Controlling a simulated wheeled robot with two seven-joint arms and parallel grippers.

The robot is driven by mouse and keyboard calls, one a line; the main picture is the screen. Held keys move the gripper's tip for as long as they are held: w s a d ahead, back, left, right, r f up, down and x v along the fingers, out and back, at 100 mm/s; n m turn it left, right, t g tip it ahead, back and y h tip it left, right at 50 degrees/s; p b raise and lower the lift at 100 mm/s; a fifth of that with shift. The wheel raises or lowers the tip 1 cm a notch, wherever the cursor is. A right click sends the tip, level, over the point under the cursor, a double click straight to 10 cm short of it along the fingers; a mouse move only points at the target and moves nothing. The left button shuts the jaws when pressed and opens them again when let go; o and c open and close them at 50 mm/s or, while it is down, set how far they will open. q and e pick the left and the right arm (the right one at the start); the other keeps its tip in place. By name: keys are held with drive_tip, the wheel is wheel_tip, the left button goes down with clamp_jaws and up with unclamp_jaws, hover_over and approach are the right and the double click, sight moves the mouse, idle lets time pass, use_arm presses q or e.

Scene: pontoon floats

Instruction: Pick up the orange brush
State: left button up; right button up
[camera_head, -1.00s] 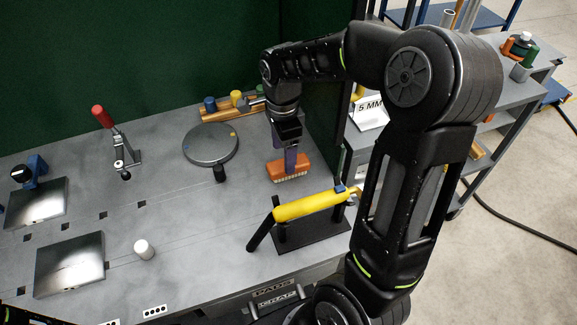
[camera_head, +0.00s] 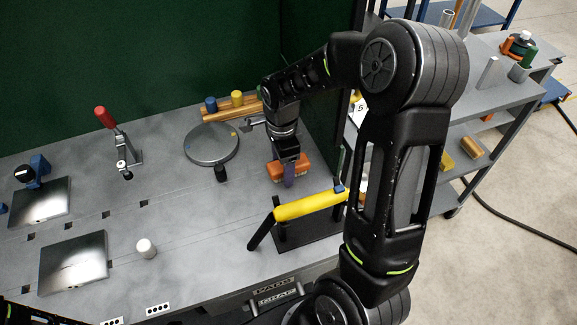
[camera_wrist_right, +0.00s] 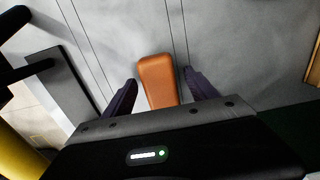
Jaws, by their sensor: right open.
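The orange brush (camera_head: 303,165) lies on the grey bench, behind the yellow cylinder. In the right wrist view the orange brush (camera_wrist_right: 157,80) sits between the two dark fingers, with a gap on each side. My right gripper (camera_head: 289,180) points down over the brush, and its fingers hide part of it. In the right wrist view my right gripper (camera_wrist_right: 160,90) is open, with one finger on either side of the brush. The brush's bristles are hidden now. My left gripper does not show; only a dark bit of an arm is at the lower left corner.
A yellow cylinder (camera_head: 309,206) on a dark stand is just in front of the brush. A round grey plate (camera_head: 211,143) is to its left. A wooden rack (camera_head: 226,110) with coloured knobs is behind. A red-handled clamp (camera_head: 119,141) stands further left. Open bench lies left of the stand.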

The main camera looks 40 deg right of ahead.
idle(0.3)
clamp_jaws()
idle(0.6)
